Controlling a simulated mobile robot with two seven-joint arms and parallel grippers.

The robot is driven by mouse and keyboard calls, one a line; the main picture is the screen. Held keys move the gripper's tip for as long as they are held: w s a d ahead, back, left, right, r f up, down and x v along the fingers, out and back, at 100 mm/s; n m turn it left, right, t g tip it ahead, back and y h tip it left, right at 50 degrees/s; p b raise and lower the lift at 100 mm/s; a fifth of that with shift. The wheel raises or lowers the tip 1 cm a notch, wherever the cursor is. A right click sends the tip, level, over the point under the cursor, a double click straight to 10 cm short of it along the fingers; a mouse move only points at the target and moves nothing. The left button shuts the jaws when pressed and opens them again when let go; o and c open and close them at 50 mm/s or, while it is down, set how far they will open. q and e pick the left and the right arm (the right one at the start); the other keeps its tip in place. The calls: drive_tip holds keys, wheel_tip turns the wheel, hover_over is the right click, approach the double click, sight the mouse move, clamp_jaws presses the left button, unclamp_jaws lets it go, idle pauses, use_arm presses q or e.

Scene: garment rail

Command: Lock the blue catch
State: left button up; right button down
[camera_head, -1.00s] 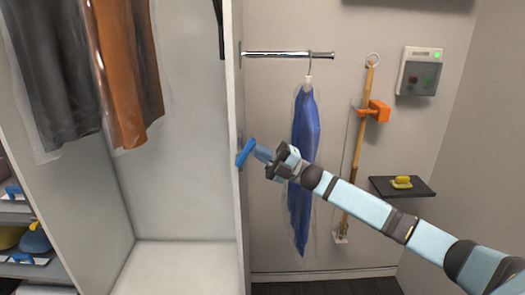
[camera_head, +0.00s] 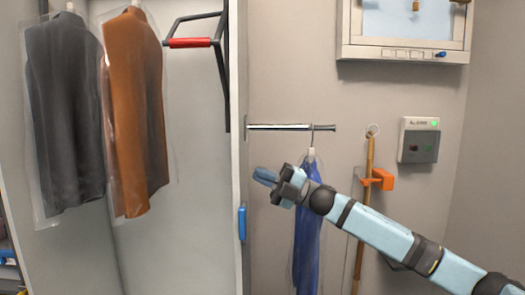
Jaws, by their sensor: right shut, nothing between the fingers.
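The blue catch (camera_head: 242,222) is on the front edge of the white cabinet's side panel (camera_head: 238,110). It stands upright, in line with that edge. My right gripper (camera_head: 265,177) is shut and empty. In the picture it is above and slightly right of the catch, apart from it, in front of the wall and the hanging blue garment (camera_head: 308,225). My left gripper is not in view.
A chrome rail (camera_head: 290,127) sticks out right of the panel and carries the blue garment. Black and orange garments (camera_head: 140,110) hang in the cabinet near a red-handled bar (camera_head: 190,43). A wooden pole (camera_head: 369,155), an orange bracket (camera_head: 380,179) and a wall box (camera_head: 418,140) are right.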

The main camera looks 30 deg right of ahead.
wheel_tip(320, 180, up, 8)
drive_tip(key=shift+f, duration=0.25)
idle(0.5)
